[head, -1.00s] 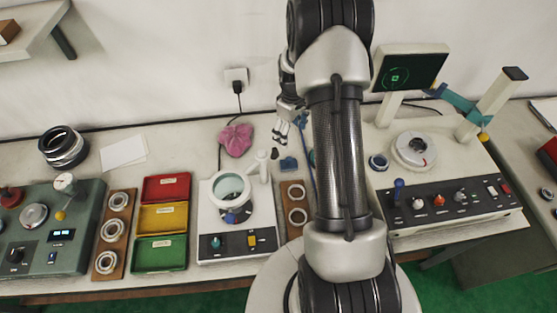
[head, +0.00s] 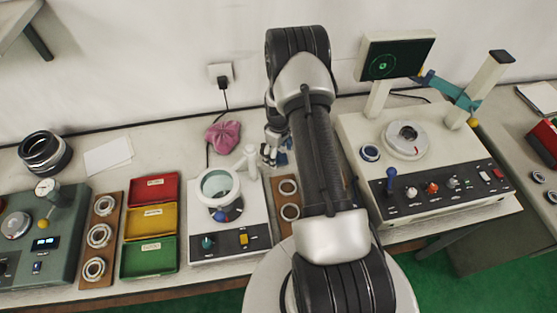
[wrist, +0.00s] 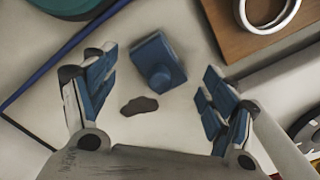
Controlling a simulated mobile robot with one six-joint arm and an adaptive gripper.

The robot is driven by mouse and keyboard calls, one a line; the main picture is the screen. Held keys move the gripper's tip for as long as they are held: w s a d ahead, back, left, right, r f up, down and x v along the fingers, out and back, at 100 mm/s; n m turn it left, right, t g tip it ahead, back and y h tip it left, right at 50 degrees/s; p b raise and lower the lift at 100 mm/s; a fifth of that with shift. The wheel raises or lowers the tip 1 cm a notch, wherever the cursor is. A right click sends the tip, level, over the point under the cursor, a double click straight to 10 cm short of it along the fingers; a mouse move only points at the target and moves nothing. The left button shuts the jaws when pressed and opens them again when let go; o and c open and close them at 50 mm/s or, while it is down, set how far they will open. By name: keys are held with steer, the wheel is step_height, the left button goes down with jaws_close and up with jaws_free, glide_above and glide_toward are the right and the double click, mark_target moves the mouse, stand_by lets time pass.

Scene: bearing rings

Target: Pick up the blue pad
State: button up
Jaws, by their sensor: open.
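My gripper (wrist: 159,72) is open and empty above the bench. Its blue-padded fingers stand on the left and right of the pad, apart from it. In the head view my gripper (head: 268,155) is over the bench behind the white magnifier device, and the pad is mostly hidden by my arm and fingers.
A dark flat scrap (wrist: 139,105) lies near the pad. A wooden board (wrist: 225,32) with metal rings is close on the right. The white magnifier device (head: 230,240), a pink cloth (head: 223,136) and a large console (head: 440,185) stand around.

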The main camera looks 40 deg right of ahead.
mark_target(279, 153)
steer(key=shift+f, duration=0.7)
steer(key=shift+c, duration=0.5)
steer(key=c, duration=0.9)
steer(key=shift+o, duration=0.2)
steer(key=shift+r, duration=0.15)
step_height(279, 153, up, 20)
steer(key=p, duration=0.3)
